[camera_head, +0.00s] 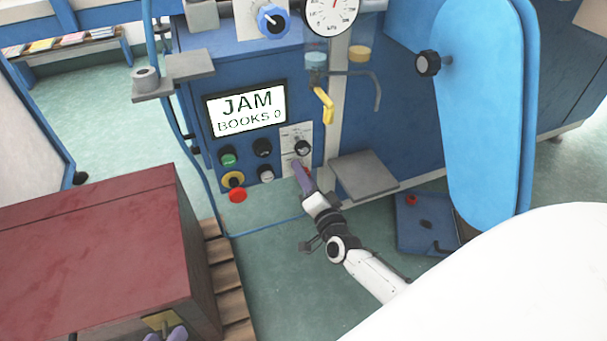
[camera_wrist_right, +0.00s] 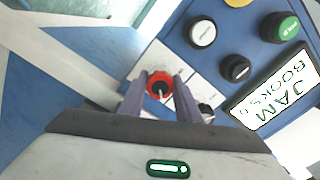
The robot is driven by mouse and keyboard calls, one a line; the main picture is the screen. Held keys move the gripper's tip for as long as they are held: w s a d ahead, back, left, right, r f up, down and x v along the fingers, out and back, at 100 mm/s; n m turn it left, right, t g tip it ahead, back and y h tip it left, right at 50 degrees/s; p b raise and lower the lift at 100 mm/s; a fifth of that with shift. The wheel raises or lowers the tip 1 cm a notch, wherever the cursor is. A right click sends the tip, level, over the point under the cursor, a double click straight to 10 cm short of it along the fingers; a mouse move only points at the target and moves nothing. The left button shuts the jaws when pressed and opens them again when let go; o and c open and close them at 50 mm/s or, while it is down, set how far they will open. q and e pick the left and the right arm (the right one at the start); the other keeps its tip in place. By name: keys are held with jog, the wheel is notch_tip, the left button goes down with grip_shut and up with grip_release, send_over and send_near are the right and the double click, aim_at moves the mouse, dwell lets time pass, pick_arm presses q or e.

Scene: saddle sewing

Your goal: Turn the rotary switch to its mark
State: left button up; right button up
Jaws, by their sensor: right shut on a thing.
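The rotary switch (camera_wrist_right: 159,86) shows in the right wrist view as a red round knob with a dark centre and a pale pointer line. It sits on a white plate of the blue control panel. My right gripper (camera_wrist_right: 160,82) is shut on it, with one purple finger on each side. In the head view my right gripper (camera_head: 301,172) reaches the lower white plate and hides the switch. I cannot make out the mark the switch turns to. My left gripper (camera_head: 166,335) shows only its purple fingertips at the bottom edge; they look apart, with nothing seen between them.
A black knob (camera_head: 302,148) sits just above my right gripper. The screen (camera_head: 246,108) reads JAM, BOOKS 0. Green (camera_head: 228,157), red (camera_head: 237,196) and other buttons lie left of the gripper. A grey ledge (camera_head: 363,178) is close on the right. A dark red box (camera_head: 90,245) stands lower left.

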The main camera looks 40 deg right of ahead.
pick_arm(q)
jog(key=shift+r, duration=0.1)
pick_arm(e)
jog(key=shift+n+p, duration=0.35)
jog(key=shift+n, duration=0.05)
jog(key=n+p, duration=0.2)
jog(key=n, duration=0.2)
jog(key=shift+n+p, duration=0.3)
jog(key=shift+n, duration=0.1)
jog(key=n+p, duration=0.1)
jog(key=n, duration=0.4)
jog(key=shift+a+p, duration=0.1)
jog(key=shift+p, duration=0.25)
jog(key=n, duration=0.4)
pick_arm(q)
jog(key=shift+s+a+f+g+y+p, duration=0.15)
jog(key=shift+a+f+g+y, duration=0.15)
jog(key=shift+a+f+y, duration=0.35)
jog(key=shift+s+a+f+g+y+p, duration=0.1)
jog(key=shift+s+a+f+g+y, duration=0.2)
jog(key=shift+f, duration=0.6)
jog(key=shift+s+a+f+g+y+p, duration=0.15)
jog(key=shift+a+f+g+y, duration=0.2)
jog(key=shift+a+f, duration=0.35)
pick_arm(e)
jog(key=shift+f+n, duration=0.1)
jog(key=shift+n, duration=1.5)
pick_arm(q)
jog(key=shift+w, duration=0.1)
